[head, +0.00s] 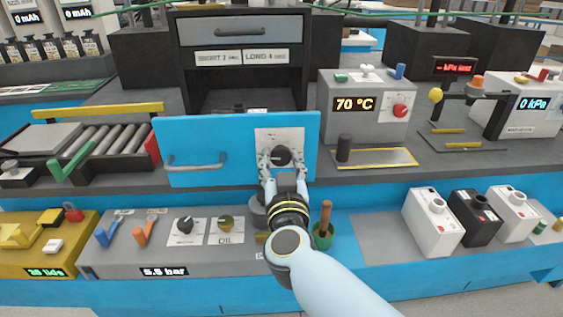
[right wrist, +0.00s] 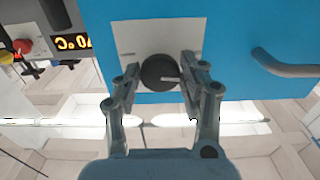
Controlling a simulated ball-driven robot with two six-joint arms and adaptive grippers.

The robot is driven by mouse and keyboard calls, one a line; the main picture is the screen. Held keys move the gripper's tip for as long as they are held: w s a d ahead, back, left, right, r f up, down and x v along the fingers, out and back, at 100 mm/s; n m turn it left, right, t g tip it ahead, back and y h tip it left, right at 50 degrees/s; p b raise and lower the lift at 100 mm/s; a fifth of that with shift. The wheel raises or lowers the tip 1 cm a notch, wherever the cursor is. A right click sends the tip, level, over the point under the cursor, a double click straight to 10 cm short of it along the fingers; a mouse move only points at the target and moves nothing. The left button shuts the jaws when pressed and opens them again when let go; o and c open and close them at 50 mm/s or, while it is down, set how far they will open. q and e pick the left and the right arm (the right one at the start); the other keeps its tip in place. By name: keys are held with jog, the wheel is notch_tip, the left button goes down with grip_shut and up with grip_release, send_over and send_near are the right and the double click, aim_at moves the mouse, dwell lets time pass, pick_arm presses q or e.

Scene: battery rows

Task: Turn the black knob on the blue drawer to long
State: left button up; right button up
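The blue drawer (head: 238,129) is out below a dark cabinet, its front facing me. The black knob (head: 282,155) sits on a pale plate (head: 291,134) at the drawer front's right. The right wrist view, turned upside down, shows the knob (right wrist: 160,73) with a light pointer line toward the drawer handle; the plate's lettering is unreadable. My right gripper (head: 283,164) is at the knob from below. Its fingers (right wrist: 160,77) stand on both sides of the knob, with a small gap on at least one side. My left gripper is not in view.
A grey drawer handle (head: 196,161) is left of the knob. A sign (head: 240,57) above reads SHORT and LONG. A green cup with a wooden-handled tool (head: 324,232) stands close right of my wrist. A grey 70 °C box (head: 366,110) is to the right.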

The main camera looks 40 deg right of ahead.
jog(key=c, duration=0.5)
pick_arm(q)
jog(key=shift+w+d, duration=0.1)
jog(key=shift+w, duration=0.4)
pick_arm(e)
jog(key=shift+c, duration=0.2)
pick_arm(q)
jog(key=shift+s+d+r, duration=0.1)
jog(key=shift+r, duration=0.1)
pick_arm(e)
jog(key=shift+r+m, duration=0.1)
jog(key=shift+m, duration=0.3)
jog(key=shift+p, duration=0.35)
jog(key=m+p, duration=0.1)
jog(key=m, duration=0.2)
jog(key=shift+a+m, duration=0.1)
jog(key=shift+m, duration=0.3)
jog(key=m, duration=0.2)
jog(key=shift+m, duration=0.3)
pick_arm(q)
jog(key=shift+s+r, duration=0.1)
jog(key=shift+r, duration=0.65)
pick_arm(e)
jog(key=shift+m, duration=1.6)
